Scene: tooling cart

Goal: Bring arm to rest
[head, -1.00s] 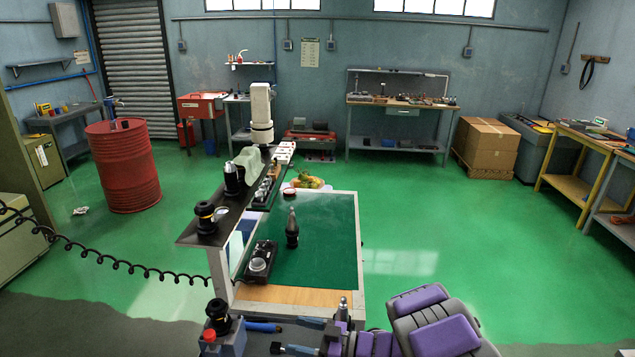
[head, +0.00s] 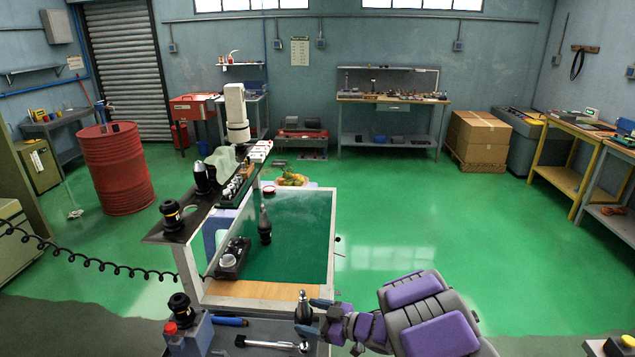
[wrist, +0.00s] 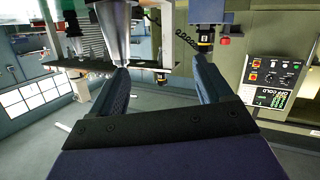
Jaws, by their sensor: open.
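My gripper (head: 312,315) is low in the head view, at the right edge of the cart's grey near top (head: 205,350). Its blue fingers are spread and nothing is held between them. A silver cone-shaped tool holder (head: 303,310) stands upright beside the fingertips. The wrist view shows both fingers apart (wrist: 161,70), with a silver cone (wrist: 114,38) close to the left finger; I cannot tell if they touch. My arm reaches in from the lower right, its grey and purple links bent.
A dark shelf (head: 160,237) overhangs the cart's left. Green floor right of the cart is clear.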

